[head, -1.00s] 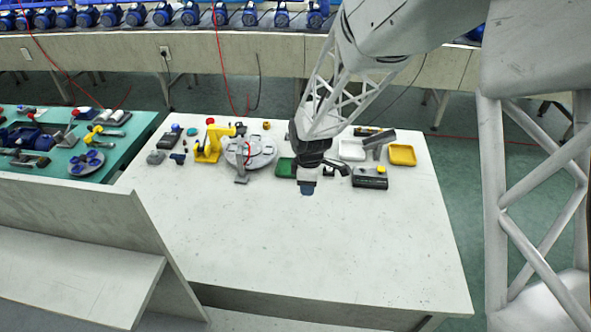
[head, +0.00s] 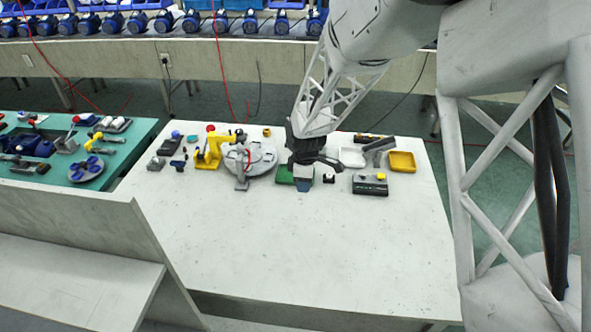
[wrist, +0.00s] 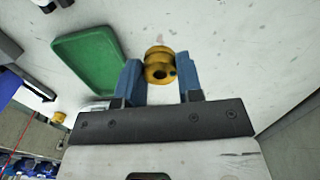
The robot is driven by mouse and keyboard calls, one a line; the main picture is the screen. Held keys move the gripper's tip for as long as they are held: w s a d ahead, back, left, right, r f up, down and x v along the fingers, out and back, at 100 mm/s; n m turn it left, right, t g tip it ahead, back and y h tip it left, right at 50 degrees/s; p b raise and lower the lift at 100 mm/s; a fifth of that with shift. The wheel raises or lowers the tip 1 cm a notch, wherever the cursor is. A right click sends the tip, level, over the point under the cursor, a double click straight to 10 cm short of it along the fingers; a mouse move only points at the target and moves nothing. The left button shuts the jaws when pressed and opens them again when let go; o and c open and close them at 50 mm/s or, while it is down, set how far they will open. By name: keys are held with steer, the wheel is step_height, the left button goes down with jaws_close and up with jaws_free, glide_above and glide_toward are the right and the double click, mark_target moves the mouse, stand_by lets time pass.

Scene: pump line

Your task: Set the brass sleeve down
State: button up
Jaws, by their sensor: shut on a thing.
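The brass sleeve (wrist: 159,66) sits between the blue fingertips of my gripper (wrist: 157,75) in the wrist view, with its round bore visible. My gripper is shut on it. In the head view my gripper (head: 304,191) points down over the white table, just right of the green tray (head: 283,175). The sleeve is hidden by the fingers there. The green tray also shows left of the fingers in the wrist view (wrist: 88,60). I cannot tell whether the sleeve touches the table.
A round grey fixture (head: 262,156) and a yellow press (head: 210,150) stand left of the tray. A dark box with a yellow knob (head: 370,185), a white tray (head: 352,157) and a yellow tray (head: 402,161) are to the right. The table's front is clear.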

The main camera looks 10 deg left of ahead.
steer(key=w+a, duration=0.1)
steer(key=w, duration=0.2)
steer(key=w+a, duration=0.1)
steer(key=w, duration=0.3)
steer(key=w+a+f, duration=0.1)
steer(key=w+a, duration=0.1)
steer(key=w, duration=0.1)
steer(key=shift+w, duration=0.2)
steer(key=shift+f, duration=0.1)
steer(key=shift+f, duration=1.65)
steer(key=shift+f, duration=0.1)
steer(key=o, duration=0.8)
step_height(320, 180, up, 12)
steer(key=shift+r, duration=0.1)
